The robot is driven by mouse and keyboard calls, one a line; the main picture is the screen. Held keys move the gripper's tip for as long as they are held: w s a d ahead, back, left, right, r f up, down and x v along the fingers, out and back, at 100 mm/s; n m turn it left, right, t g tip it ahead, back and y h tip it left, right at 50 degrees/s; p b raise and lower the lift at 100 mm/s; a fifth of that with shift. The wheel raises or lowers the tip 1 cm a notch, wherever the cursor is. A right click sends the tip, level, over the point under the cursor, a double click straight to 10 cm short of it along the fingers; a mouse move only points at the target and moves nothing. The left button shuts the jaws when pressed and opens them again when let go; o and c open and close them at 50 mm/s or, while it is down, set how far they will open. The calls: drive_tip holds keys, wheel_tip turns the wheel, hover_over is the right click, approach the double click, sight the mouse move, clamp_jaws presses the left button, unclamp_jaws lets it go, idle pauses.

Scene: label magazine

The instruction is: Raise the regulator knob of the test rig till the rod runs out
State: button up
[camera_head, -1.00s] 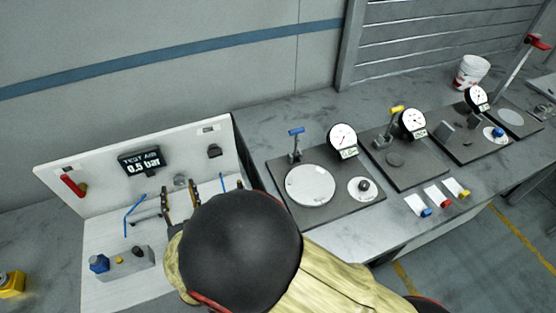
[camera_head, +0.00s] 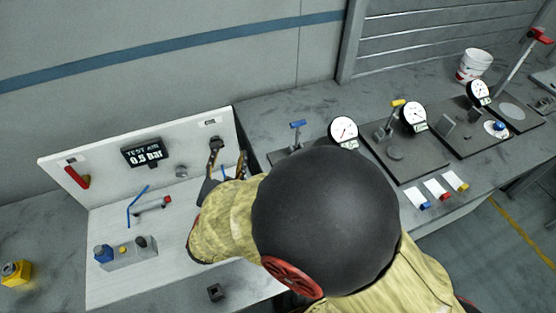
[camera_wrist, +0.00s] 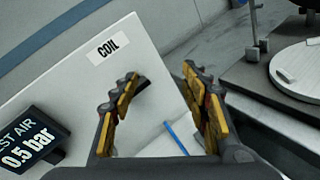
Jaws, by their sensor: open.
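The test rig (camera_head: 70,190) is a white upright panel on a white base. Its display (camera_head: 144,152) reads TEST AIR 0.5 bar. On the base, a grey block (camera_head: 128,260) carries a blue knob (camera_head: 103,254) and a dark knob (camera_head: 141,242); I cannot tell which is the regulator. A small grey cylinder (camera_head: 150,207) with a red end (camera_head: 167,200) lies behind the block, beside a blue tube (camera_head: 134,205). My gripper (camera_head: 228,158) is open at the panel's right end, below the COIL label. In the wrist view my gripper (camera_wrist: 165,105) shows nothing held between its fingers.
A red lever (camera_head: 77,177) and a round grey fitting (camera_head: 181,172) are on the panel. A small dark block (camera_head: 216,292) lies at the front. Dark plates with gauges (camera_head: 414,115) stand to the right. A yellow object (camera_head: 15,273) is at far left.

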drive_tip(key=s+d+m+g+h+b, duration=0.1)
drive_tip(key=d+m+g+h, duration=0.3)
drive_tip(key=d, duration=1)
drive_tip(key=shift+s+f+m+g+h, duration=0.15)
drive_tip(key=shift+s+m+g+h, duration=0.2)
drive_tip(key=shift+m, duration=1.45)
